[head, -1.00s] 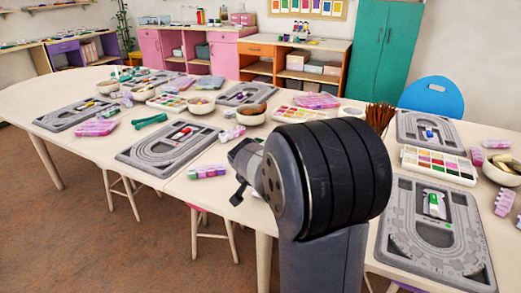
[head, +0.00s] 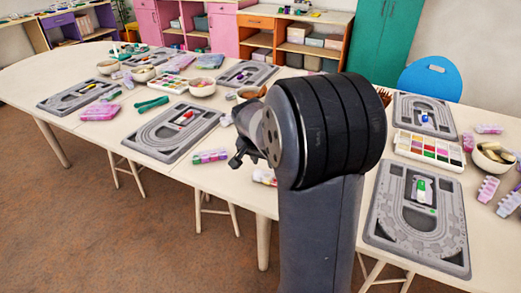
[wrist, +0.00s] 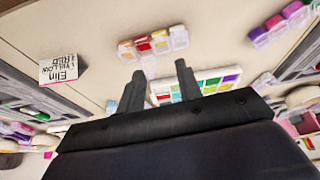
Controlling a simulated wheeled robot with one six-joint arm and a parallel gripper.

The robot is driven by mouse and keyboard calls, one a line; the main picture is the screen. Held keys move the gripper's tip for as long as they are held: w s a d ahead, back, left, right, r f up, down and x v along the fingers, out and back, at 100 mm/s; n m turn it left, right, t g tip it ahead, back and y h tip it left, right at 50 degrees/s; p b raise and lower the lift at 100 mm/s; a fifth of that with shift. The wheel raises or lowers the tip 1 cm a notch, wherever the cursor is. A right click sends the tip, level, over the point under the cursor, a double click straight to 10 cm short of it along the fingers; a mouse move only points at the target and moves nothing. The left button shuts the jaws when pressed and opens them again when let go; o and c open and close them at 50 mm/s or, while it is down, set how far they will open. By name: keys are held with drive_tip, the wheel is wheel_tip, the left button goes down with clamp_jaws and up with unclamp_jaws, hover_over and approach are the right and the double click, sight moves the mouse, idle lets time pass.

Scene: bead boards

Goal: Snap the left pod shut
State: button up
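My gripper (wrist: 161,85) is open, its two dark fingers apart with nothing between them; in the head view (head: 237,158) it is partly hidden by my wrist. A pod strip with orange, red, yellow and whitish cells (wrist: 153,42) lies on the table beyond the fingertips in the wrist view. A purple and pink pod strip (wrist: 280,22) lies at the upper right there. In the head view a pink, purple and green strip (head: 210,157) lies left of my gripper, and a pale one (head: 264,177) lies just below it. I cannot tell which is the left pod, or how its lid stands.
A name card (wrist: 62,68) stands left in the wrist view. A paint-like tray of colours (wrist: 215,80) lies behind the fingers. Grey bead boards (head: 175,132) (head: 417,213) lie on both sides of my arm. Bare table (head: 225,180) shows around the strips.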

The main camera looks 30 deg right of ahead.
drive_tip(key=shift+v, duration=2.1)
drive_tip(key=shift+f, duration=0.1)
drive_tip(key=b, duration=0.1)
approach(267, 177)
drive_tip(key=x, duration=0.5)
drive_tip(key=shift+f+b, duration=0.25)
drive_tip(key=shift+b, duration=0.5)
drive_tip(key=b, duration=0.2)
drive_tip(key=shift+s+a+f+t+h+b, duration=0.1)
drive_tip(key=shift+t+h+b, duration=0.2)
drive_tip(key=shift+t+h, duration=0.1)
drive_tip(key=shift+b, duration=0.35)
drive_tip(key=shift+s+a+t+h+b, duration=0.1)
drive_tip(key=shift+t+h+b, duration=0.2)
drive_tip(key=shift+b, duration=0.6)
drive_tip(key=shift+r+p, duration=0.4)
drive_tip(key=shift+p, duration=0.6)
drive_tip(key=p, duration=0.2)
drive_tip(key=shift+r+g+y+p, duration=0.2)
drive_tip(key=shift+g+y+p, duration=0.15)
drive_tip(key=shift+g+y, duration=0.05)
